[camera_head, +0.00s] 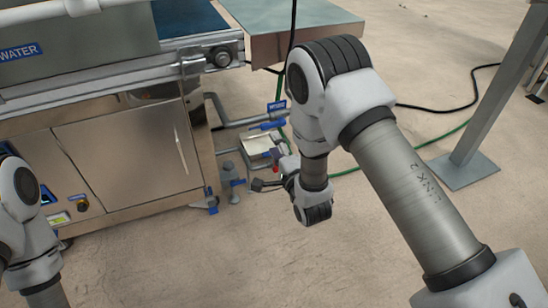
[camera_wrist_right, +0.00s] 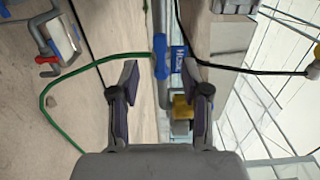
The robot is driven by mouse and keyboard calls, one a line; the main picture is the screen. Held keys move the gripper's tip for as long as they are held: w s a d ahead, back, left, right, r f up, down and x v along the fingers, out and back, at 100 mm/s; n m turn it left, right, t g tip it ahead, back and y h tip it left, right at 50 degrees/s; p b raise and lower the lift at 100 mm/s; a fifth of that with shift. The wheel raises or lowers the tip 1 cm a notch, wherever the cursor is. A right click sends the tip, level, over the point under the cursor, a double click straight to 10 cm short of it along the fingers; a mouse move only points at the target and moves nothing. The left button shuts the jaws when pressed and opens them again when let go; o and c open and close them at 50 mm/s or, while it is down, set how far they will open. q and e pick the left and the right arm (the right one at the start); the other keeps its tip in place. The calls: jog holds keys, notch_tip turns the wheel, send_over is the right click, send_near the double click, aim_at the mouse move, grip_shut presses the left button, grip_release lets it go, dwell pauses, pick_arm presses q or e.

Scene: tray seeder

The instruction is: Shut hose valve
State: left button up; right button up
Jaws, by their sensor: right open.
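The hose valve's blue handle (camera_wrist_right: 160,47) is on a grey pipe in the right wrist view, beside a blue label (camera_wrist_right: 177,60) that seems to read HOSE. The blue handle (camera_head: 268,125) also shows in the head view, under the label (camera_head: 276,106), right of the steel cabinet. My right gripper (camera_wrist_right: 163,75) is open and empty, its two fingers on either side of the pipe and handle in the picture. How far it is from the handle, I cannot tell. In the head view my right gripper (camera_head: 264,184) is small and partly hidden by its wrist. My left gripper is out of view.
A steel cabinet (camera_head: 125,155) with a seeder line above stands at left. A green hose (camera_wrist_right: 45,100) curves over the floor. A red-handled fitting (camera_wrist_right: 47,61) is at left in the wrist view. A grey post (camera_head: 497,95) stands at right. The front floor is clear.

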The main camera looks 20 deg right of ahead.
aim_at(265, 128)
jog(key=w+b, duration=0.1)
jog(key=w, duration=0.6)
jog(key=shift+a+f+b, duration=0.1)
jog(key=shift+b, duration=0.25)
jog(key=shift+w, duration=0.4)
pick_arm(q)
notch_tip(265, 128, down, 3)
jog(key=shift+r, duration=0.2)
pick_arm(e)
jog(key=shift+c, duration=0.4)
grip_shut()
